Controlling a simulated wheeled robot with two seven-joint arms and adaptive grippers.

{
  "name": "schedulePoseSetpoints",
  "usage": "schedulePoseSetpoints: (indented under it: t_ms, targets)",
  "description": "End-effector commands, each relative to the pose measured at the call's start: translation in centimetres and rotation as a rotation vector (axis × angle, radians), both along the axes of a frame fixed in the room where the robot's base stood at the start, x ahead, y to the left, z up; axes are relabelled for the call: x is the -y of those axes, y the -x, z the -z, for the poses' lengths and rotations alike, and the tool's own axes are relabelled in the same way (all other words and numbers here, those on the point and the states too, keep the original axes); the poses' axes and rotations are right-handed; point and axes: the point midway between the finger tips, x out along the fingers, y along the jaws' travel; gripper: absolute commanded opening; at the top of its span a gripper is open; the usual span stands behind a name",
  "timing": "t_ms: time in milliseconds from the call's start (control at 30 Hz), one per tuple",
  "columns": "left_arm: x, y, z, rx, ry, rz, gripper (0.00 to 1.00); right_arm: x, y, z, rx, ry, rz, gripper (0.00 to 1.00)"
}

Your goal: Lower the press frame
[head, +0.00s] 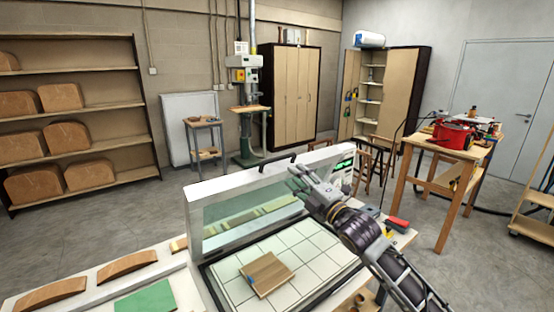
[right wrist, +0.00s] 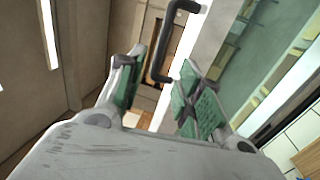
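The press frame (head: 190,215) is a white frame around a greenish see-through sheet. It stands raised and upright at the back of the white gridded press bed (head: 322,250). A black handle (head: 278,164) is on its top edge. My right gripper (head: 298,180) is at the frame, just right of the handle. In the right wrist view, my right gripper (right wrist: 162,75) is open, and the handle (right wrist: 178,8) shows with its lower end between the fingertips; I cannot tell whether they touch. A wooden board (head: 267,273) lies on the bed. My left gripper is not in view.
Curved wooden pieces (head: 127,266) and a green sheet (head: 147,300) lie on the bench at left. A red-handled tool (head: 398,223) lies near the bench's right end. A wooden table with a red machine (head: 453,134) stands at right. Open floor lies behind.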

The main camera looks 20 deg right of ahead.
Motion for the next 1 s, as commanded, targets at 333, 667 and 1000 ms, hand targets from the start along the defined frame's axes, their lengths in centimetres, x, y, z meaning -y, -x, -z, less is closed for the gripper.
schedulePoseSetpoints:
  t_ms: [333,667,1000]
  targets:
    - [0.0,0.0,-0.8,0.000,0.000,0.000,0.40,-0.9,-2.6,-0.7,0.000,-0.001,0.001,0.35]
    - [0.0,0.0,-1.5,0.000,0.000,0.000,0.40,-1.9,-5.2,-1.4,0.000,-0.002,0.000,0.35]
    - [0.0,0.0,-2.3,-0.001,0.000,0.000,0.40,-2.9,-8.0,-2.0,0.000,-0.002,-0.001,0.35]
